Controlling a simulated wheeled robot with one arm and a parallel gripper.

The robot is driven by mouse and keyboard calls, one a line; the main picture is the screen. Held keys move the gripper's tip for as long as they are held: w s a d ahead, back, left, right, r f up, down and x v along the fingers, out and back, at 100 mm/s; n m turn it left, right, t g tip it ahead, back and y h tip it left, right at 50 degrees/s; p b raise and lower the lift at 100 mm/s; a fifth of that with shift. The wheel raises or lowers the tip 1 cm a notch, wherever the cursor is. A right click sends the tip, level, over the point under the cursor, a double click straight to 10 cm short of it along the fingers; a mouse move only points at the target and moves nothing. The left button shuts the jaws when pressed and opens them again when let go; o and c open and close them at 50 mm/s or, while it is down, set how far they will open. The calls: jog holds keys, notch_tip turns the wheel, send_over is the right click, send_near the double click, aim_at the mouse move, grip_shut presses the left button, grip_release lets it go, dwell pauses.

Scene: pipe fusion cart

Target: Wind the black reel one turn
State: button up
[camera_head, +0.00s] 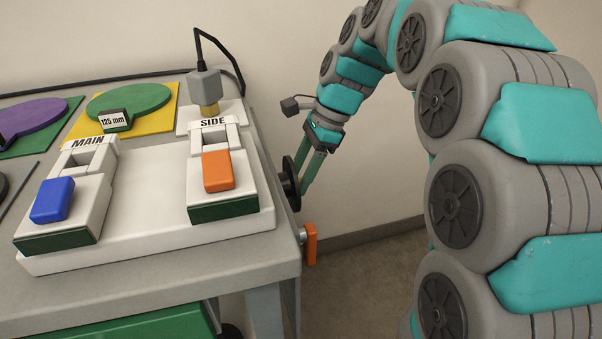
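The black reel (288,184) is mounted on the right side of the cart. It is seen nearly edge-on, partly behind the cart's edge. My gripper (305,184) reaches down from the upper right, with its greenish fingers at the reel's right side. The fingertips overlap the reel in this view. I cannot tell whether they touch it or hold a part of it, nor whether the fingers are open or shut. Any crank or knob on the reel is hidden at this size.
An orange handle (310,244) sticks out from the cart's right edge, below the reel. On the grey cart top (150,270) are a white base with MAIN and SIDE clamps, blue (53,200) and orange (218,171) blocks, and colored discs. The wall is close behind. Floor is clear right of the cart.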

grip_shut()
dwell(0.3)
jog(key=shift+t, duration=0.3)
jog(key=t+b, duration=0.1)
jog(key=t, duration=0.1)
jog(key=r+n+t+y+b, duration=0.1)
jog(key=t, duration=0.1)
jog(key=shift+s+t+b, duration=0.2)
jog(key=shift+t+b, duration=0.1)
jog(key=shift+r+n+t+y+b, duration=0.35)
jog(key=shift+t+b, duration=0.4)
jog(key=shift+t, duration=0.25)
jog(key=shift+o, duration=0.5)
grip_release()
jog(key=shift+s+d+r, duration=0.1)
jog(key=shift+d+r, duration=0.05)
